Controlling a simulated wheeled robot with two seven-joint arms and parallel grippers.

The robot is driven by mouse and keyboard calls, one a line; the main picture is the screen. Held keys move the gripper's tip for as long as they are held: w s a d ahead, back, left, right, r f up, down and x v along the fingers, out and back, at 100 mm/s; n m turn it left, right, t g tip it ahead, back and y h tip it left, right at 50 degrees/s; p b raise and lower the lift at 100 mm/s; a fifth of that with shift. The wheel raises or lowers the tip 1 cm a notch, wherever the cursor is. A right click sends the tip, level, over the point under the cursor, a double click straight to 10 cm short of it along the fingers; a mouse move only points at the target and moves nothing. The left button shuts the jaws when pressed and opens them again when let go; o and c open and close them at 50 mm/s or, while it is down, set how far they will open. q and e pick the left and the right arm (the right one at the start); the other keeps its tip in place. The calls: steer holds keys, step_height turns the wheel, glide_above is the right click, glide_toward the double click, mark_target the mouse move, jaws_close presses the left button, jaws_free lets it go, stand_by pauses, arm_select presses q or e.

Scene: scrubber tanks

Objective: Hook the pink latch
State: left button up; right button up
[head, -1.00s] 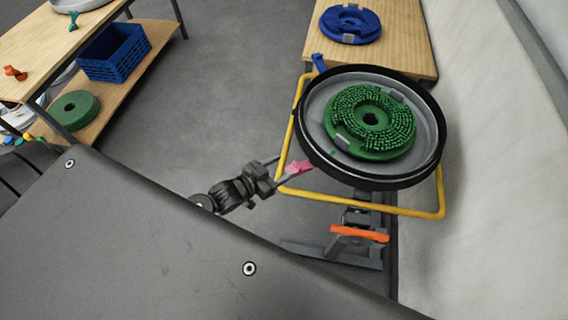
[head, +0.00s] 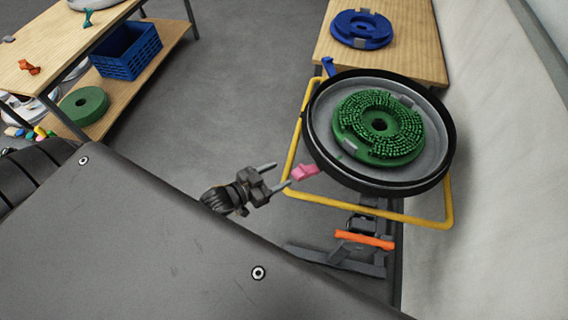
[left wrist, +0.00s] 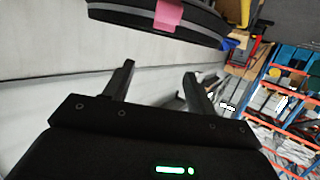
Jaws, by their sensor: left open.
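The pink latch (head: 305,172) sits at the left edge of the round black-rimmed tank (head: 447,162), near the yellow tube frame. It also shows at the top of the left wrist view (left wrist: 168,14), against the dark rim. My left gripper (head: 277,175) is open and empty, its fingers pointing toward the latch with the tips just short of it. In the left wrist view the two fingers (left wrist: 158,69) stand apart with nothing between them, and the latch is beyond them. My right gripper is not in view.
A green brush disc (head: 380,125) lies in the tank. The yellow tube frame (head: 400,217) surrounds it, with an orange bar (head: 365,240) below. A wooden table with a blue disc (head: 361,29) stands behind. A pale wall (head: 490,160) is at right. Open grey floor is at left.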

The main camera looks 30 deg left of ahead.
arm_select(q)
steer(key=b+v, duration=0.1)
steer(key=v, duration=0.6)
steer(key=shift+b, duration=0.35)
